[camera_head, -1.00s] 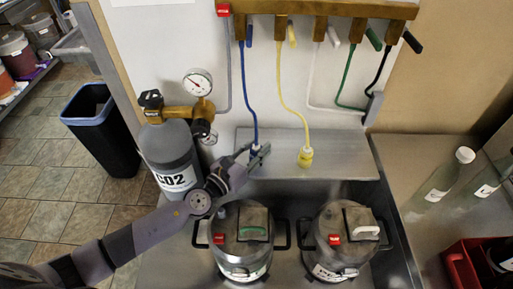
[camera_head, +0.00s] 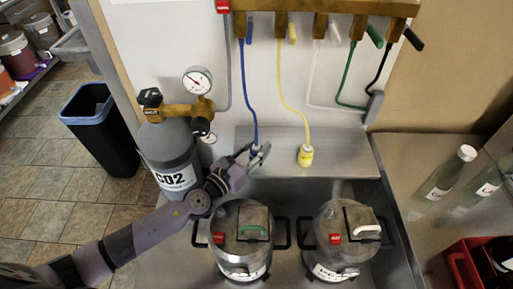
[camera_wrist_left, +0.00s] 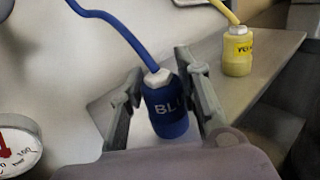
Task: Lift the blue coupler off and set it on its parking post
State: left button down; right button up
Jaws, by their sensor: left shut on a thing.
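My left gripper (camera_head: 257,155) is at the steel shelf behind the two kegs, around the blue coupler at the end of the blue hose (camera_head: 250,85). In the left wrist view, the blue coupler (camera_wrist_left: 166,108) stands between the two fingers, its white collar on top and the hose rising from it. The gripper is shut on it. Whether the coupler's base touches the shelf is hidden. The yellow coupler (camera_head: 305,156) stands on the shelf to the right, and it also shows in the left wrist view (camera_wrist_left: 238,52). My right gripper is not in view.
Two kegs (camera_head: 241,240) (camera_head: 342,240) stand in front of the steel shelf (camera_head: 340,150). A CO2 cylinder (camera_head: 170,152) with a gauge (camera_head: 197,81) stands close left of the gripper. The manifold (camera_head: 345,8) with several hoses hangs above. Bottles (camera_head: 440,182) stand at right.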

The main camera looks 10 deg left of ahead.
pick_arm(q)
jog(key=c, duration=1.1)
grip_release()
jog(key=shift+o, duration=0.3)
jog(key=o, duration=0.6)
jog(key=shift+r, duration=0.15)
jog(key=shift+r+p, duration=3.65)
jog(key=shift+p, duration=0.05)
